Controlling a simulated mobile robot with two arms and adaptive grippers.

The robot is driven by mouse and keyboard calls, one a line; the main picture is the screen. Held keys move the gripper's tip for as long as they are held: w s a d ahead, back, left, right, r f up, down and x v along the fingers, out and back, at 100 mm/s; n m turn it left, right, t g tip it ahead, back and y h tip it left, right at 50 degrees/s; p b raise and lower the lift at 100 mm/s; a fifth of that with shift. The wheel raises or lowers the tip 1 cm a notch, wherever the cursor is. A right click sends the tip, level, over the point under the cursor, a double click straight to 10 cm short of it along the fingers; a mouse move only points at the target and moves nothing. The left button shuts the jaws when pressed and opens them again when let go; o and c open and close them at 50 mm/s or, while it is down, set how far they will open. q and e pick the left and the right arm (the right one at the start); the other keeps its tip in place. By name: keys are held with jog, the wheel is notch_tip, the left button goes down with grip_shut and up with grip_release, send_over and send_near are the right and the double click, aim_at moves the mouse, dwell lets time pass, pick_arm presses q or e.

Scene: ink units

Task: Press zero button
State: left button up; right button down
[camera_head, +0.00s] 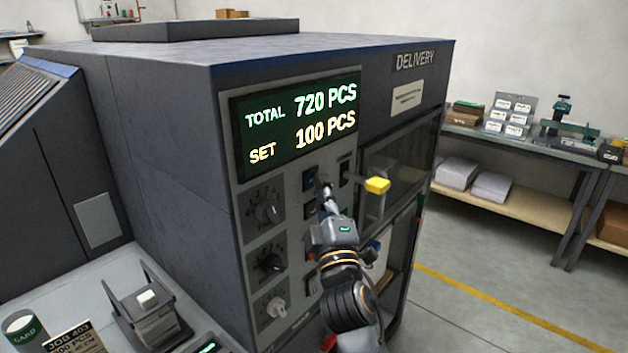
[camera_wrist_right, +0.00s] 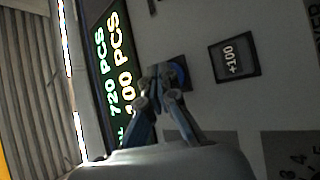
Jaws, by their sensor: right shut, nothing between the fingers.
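The machine's display (camera_head: 300,120) reads TOTAL 720 PCS and SET 100 PCS; it also shows at a slant in the right wrist view (camera_wrist_right: 108,80). My left gripper is not in view.
Knobs (camera_head: 267,207) line the panel's left side. A yellow-topped part (camera_head: 377,186) juts out right of my gripper. A side table (camera_head: 530,150) stands at the right, beyond open floor.

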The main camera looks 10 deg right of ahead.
jog(key=shift+w+a, duration=0.1)
jog(key=shift+w, duration=0.05)
dwell(0.5)
jog(key=shift+s+d+p, duration=0.3)
jog(key=shift+s+d, duration=0.2)
jog(key=shift+s, duration=0.25)
jog(key=shift+s+d+p, duration=0.4)
jog(key=shift+s+d, duration=0.4)
jog(key=shift+s, duration=0.2)
jog(key=shift+s+d+p, duration=0.4)
jog(key=shift+s+d, duration=0.35)
jog(key=shift+s, duration=0.2)
jog(key=shift+f, duration=0.1)
